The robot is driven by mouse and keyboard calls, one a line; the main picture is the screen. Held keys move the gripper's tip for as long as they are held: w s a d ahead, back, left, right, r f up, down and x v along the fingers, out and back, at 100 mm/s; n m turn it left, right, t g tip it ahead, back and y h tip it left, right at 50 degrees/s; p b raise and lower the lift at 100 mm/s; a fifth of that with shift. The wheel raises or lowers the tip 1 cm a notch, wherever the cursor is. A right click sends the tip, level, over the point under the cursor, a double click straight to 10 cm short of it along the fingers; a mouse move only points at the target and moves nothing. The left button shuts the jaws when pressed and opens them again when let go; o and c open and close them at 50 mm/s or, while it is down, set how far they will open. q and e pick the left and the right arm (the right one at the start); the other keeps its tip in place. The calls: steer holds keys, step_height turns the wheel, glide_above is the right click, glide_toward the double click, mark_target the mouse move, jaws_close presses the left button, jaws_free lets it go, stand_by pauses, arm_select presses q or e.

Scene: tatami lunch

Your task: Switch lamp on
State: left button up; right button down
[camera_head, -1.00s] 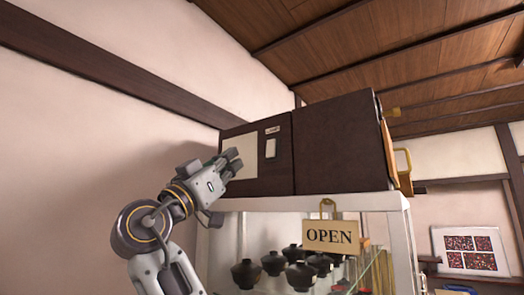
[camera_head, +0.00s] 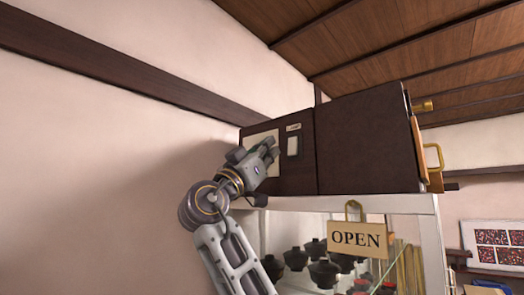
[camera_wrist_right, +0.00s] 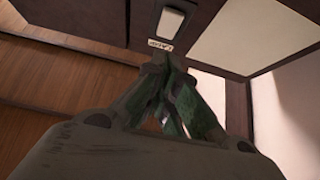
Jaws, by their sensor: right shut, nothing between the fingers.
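A pale rocker switch (camera_head: 293,146) sits on the dark front of a brown cabinet, with a small label (camera_head: 293,127) above it. In the right wrist view the switch (camera_wrist_right: 172,21) is at the top, and the label (camera_wrist_right: 160,45), too small to read surely, lies just beyond my fingertips. My right gripper (camera_head: 271,149) is shut and empty, just left of the switch in the head view. It also shows in the wrist view (camera_wrist_right: 168,66), fingertips together near the label; I cannot tell whether they touch the panel. No lamp is recognisable. My left gripper is not in view.
The brown cabinet (camera_head: 365,145) stands on a white-framed glass case (camera_head: 405,204) holding dark bowls (camera_head: 324,272). An OPEN sign (camera_head: 358,239) hangs on the case front. A pale wall (camera_head: 100,170) fills the left, with free space before it.

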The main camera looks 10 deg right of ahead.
mark_target(292, 139)
steer(key=shift+w+d+r+p, duration=0.2)
steer(key=shift+w+d+p, duration=0.25)
steer(key=shift+w+d, duration=0.3)
steer(key=shift+w+d+r+p, duration=0.2)
steer(key=shift+w+d+p, duration=0.3)
steer(key=shift+d, duration=0.4)
steer(key=shift+w+d+r+p, duration=0.2)
steer(key=shift+w+d+p, duration=0.2)
steer(key=shift+w+d, duration=0.4)
steer(key=shift+s, duration=0.1)
steer(key=shift+f, duration=0.1)
steer(key=shift+w+d+f+t+h+b, duration=0.2)
steer(key=shift+d+t+h+b, duration=0.25)
steer(key=shift+b, duration=1.05)
steer(key=shift+a+r, duration=0.1)
steer(key=shift+a, duration=0.1)
steer(key=v, duration=1.2)
steer(key=shift+w, duration=0.15)
